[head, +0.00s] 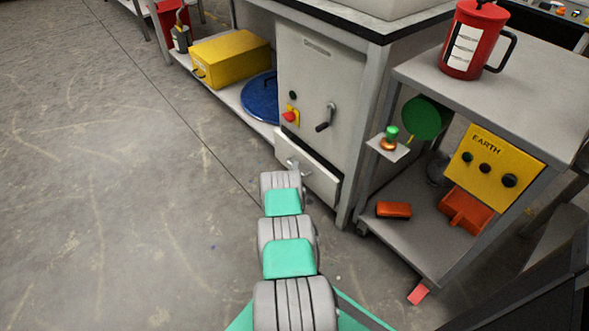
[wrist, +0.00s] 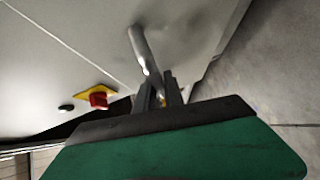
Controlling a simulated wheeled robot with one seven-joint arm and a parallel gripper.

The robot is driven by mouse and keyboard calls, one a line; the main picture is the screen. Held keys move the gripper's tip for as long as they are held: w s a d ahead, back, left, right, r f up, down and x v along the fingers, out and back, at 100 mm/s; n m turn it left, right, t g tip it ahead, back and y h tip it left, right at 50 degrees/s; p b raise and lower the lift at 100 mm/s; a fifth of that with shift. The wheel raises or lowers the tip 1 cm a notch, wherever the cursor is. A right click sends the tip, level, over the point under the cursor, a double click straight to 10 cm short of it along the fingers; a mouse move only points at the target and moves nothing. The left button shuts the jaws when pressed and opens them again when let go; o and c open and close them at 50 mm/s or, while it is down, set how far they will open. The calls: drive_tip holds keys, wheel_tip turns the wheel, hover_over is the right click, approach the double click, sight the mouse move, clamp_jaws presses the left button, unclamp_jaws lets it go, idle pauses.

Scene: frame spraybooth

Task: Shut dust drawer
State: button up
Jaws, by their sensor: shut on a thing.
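The dust drawer (head: 322,185) is the pale front at the bottom of the grey cabinet (head: 306,70). It stands out a little from the cabinet face, with its side edge and a dark gap showing. My gripper is at the drawer's left end in the head view, mostly hidden behind my wrist. In the wrist view my gripper (wrist: 160,92) has its two dark fingers closed on a silver bar handle (wrist: 140,48), which looks like the drawer's handle. The far finger's contact is blurred.
Above the drawer are a red button (head: 289,116) on a yellow plate and a dark crank (head: 325,118). A trolley (head: 400,228) with a yellow EARTH box (head: 497,168) stands to the right. Open concrete floor lies to the left.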

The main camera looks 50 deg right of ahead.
clamp_jaws()
idle(0.9)
